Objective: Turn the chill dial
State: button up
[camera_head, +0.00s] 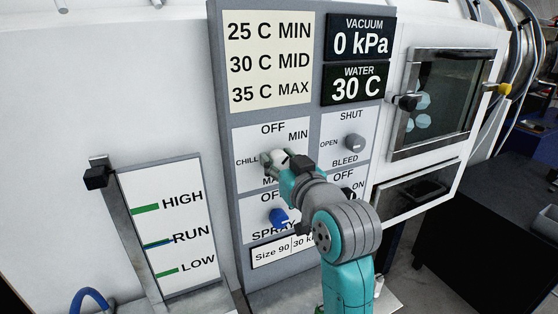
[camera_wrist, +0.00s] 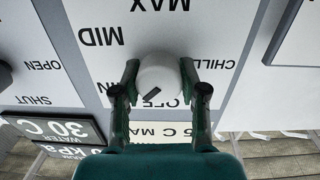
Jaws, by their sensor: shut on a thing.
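The chill dial is a round white knob (camera_wrist: 158,75) on a white panel, between my two fingers in the wrist view. My gripper (camera_wrist: 160,88) is shut on it, a finger on each side. A short dark mark on the knob is on the side towards OFF. In the head view my gripper (camera_head: 280,162) covers most of the dial and the MID label. The water display (camera_head: 357,85) reads 30 C. A card (camera_head: 268,60) lists 25 C MIN, 30 C MID, 35 C MAX.
A black-handled lever (camera_head: 97,176) stands by the HIGH/RUN/LOW scale at left. A windowed door (camera_head: 437,97) is at right. The vacuum display (camera_head: 360,38) reads 0 kPa.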

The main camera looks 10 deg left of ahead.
jog(key=m, duration=0.7)
jog(key=shift+w, duration=0.1)
jog(key=m, duration=0.3)
jog(key=shift+d+f+m, duration=0.1)
jog(key=shift+m, duration=0.2)
jog(key=shift+m+g+y, duration=0.3)
jog(key=shift+m, duration=1.7)
jog(key=o, duration=1.1)
jog(key=shift+o, duration=0.2)
jog(key=shift+d, duration=0.1)
